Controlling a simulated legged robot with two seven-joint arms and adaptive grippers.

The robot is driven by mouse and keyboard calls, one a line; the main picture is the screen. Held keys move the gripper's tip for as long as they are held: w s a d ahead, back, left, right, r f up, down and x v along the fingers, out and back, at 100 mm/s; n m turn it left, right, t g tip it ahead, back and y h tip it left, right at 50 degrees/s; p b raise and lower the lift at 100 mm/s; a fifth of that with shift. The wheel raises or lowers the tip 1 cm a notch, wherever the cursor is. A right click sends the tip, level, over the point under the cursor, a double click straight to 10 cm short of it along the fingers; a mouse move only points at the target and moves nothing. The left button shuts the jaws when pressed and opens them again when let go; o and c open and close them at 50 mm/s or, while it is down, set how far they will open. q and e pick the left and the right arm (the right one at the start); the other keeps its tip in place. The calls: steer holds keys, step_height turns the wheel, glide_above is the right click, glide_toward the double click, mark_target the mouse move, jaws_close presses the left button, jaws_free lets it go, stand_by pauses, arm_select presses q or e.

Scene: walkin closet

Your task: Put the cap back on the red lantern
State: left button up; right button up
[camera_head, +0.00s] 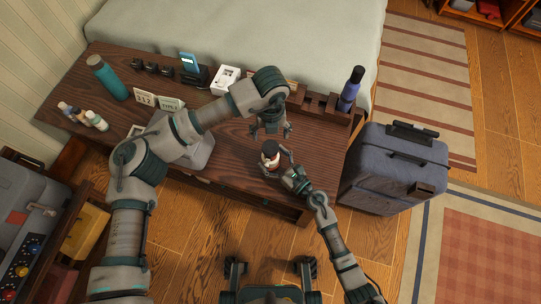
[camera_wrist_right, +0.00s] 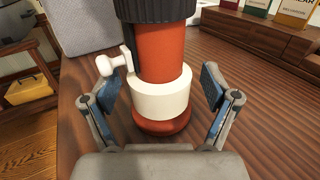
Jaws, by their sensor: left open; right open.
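The red lantern (camera_head: 270,159) stands upright near the front edge of the wooden table. In the right wrist view its red body (camera_wrist_right: 160,52) has a white band, a white side knob and a dark ribbed top part (camera_wrist_right: 155,8). I cannot tell whether that part is the cap; no separate loose cap is clear. My right gripper (camera_head: 278,164) is open, low at the lantern. In the wrist view its fingers (camera_wrist_right: 162,92) stand on either side of the white band, with visible gaps. My left gripper (camera_head: 271,134) is open and empty, pointing down behind and above the lantern.
A purple bottle (camera_head: 350,90) stands back right. A grey suitcase (camera_head: 394,170) stands right of the table.

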mark_target(270, 146)
jaws_close()
arm_select(q)
steer(key=n, duration=0.4)
stand_by(0.4)
steer(key=shift+f, duration=4)
